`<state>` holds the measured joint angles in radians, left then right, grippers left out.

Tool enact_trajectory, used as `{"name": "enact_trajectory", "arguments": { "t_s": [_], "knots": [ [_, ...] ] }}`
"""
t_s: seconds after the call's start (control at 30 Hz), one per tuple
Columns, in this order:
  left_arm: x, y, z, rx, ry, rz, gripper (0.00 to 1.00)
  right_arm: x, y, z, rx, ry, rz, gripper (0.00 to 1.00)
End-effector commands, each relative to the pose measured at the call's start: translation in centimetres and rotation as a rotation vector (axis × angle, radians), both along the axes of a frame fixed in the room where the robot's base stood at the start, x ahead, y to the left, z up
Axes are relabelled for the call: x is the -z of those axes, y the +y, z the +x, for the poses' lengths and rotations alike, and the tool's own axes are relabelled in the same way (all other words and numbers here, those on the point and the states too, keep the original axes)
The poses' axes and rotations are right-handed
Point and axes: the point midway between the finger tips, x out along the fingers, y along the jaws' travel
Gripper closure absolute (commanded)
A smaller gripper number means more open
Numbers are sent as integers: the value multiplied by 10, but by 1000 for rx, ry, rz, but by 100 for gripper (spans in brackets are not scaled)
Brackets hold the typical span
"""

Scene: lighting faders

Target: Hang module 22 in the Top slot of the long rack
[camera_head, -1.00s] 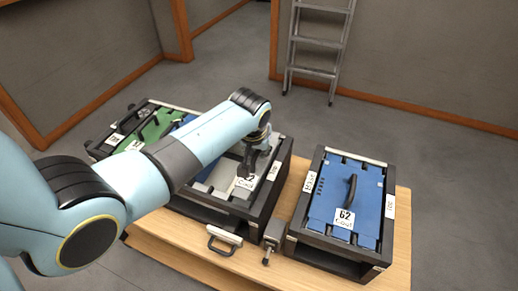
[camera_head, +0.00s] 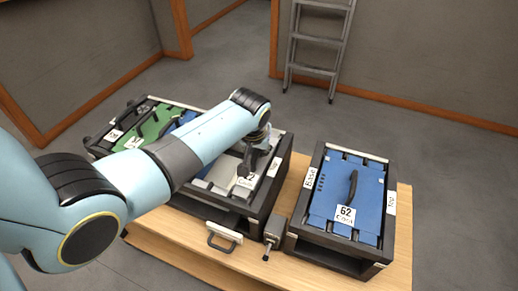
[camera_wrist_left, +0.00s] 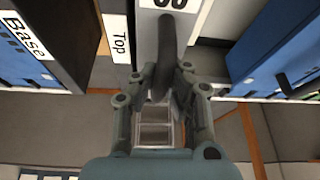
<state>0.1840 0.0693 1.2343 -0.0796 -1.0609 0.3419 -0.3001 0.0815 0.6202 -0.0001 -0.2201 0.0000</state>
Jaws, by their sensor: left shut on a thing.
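My left gripper (camera_head: 250,165) is shut on the dark handle of a pale grey module (camera_head: 244,189). The module is at the right end of the long rack (camera_head: 262,206). Its white label is partly covered; only a 2 reads clearly in the head view. In the left wrist view, the gripper (camera_wrist_left: 160,88) is closed around the handle (camera_wrist_left: 167,45), and the module's number is cut off at the top. A "Top" label (camera_wrist_left: 120,40) is on the rack bar beside the module. I cannot tell whether the module is fully seated. My right gripper is not in view.
The long rack also holds green (camera_head: 152,127), blue and dark modules. A shorter rack (camera_head: 313,233) on the right holds blue module 62 (camera_head: 347,190). A loose handle-like piece (camera_head: 224,236) and a grey clamp-like piece (camera_head: 273,238) are at the table's (camera_head: 185,236) front. A ladder (camera_head: 316,45) stands behind.

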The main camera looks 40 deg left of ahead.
Motion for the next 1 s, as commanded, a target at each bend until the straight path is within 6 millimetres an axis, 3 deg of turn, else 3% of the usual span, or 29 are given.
{"name": "enact_trajectory", "arguments": {
  "t_s": [0.63, 0.67, 0.83, 1.0],
  "knots": [
    [12, 0, 2, 1, -6, 1, 100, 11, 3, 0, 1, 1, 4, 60],
    [11, 0, 2, 1, -6, 1, 90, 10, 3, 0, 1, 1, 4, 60],
    [12, 0, 1, 0, -4, 0, 68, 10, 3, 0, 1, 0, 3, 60],
    [13, 0, 1, 0, -2, 1, 66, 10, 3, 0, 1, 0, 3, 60]
  ]
}}
